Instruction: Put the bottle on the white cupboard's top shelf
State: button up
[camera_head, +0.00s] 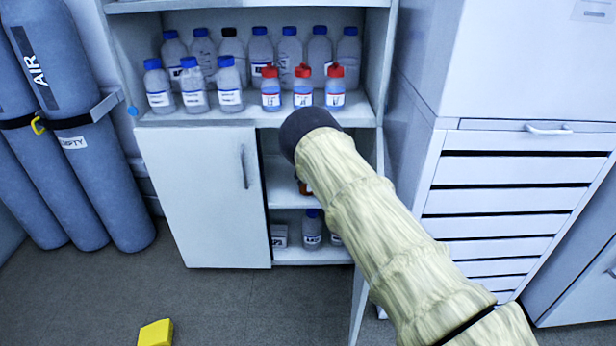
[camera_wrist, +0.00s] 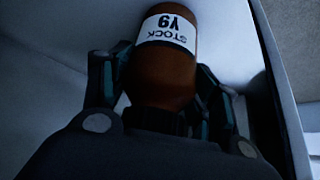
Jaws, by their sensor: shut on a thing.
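The brown bottle (camera_wrist: 165,75), labelled STOCK Y9, lies between the fingers of my gripper (camera_wrist: 162,65) in the wrist view. The fingers are shut on its sides. In the head view my arm hides the gripper. A small brown-orange patch (camera_head: 304,187) shows beside my arm in the lower compartment; I cannot tell for sure that it is the same bottle. The white cupboard (camera_head: 195,190) stands ahead, its lower left door shut and its lower right door open. Its upper open shelf (camera_head: 245,118) holds several bottles, three of them with red caps (camera_head: 302,90).
A bottle with a blue cap (camera_head: 312,230) and a small box (camera_head: 279,236) stand on the bottom shelf. Gas cylinders (camera_head: 80,130) stand at left, a drawer unit (camera_head: 490,200) at right. A yellow block (camera_head: 155,333) lies on the floor. White walls surround the bottle closely in the wrist view.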

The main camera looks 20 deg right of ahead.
jog(key=o, duration=1.3)
jog(key=shift+f, duration=0.1)
jog(key=shift+s+r, duration=0.1)
jog(key=shift+r, duration=0.2)
jog(key=v, duration=0.3)
jog(key=shift+s+d+p, duration=0.15)
jog(key=shift+s+p, duration=0.05)
jog(key=shift+p, duration=0.1)
jog(key=s+d, duration=0.3)
jog(key=s, duration=0.8)
jog(key=shift+f+p, duration=0.2)
jog(key=shift+p, duration=0.15)
jog(key=shift+d, duration=0.1)
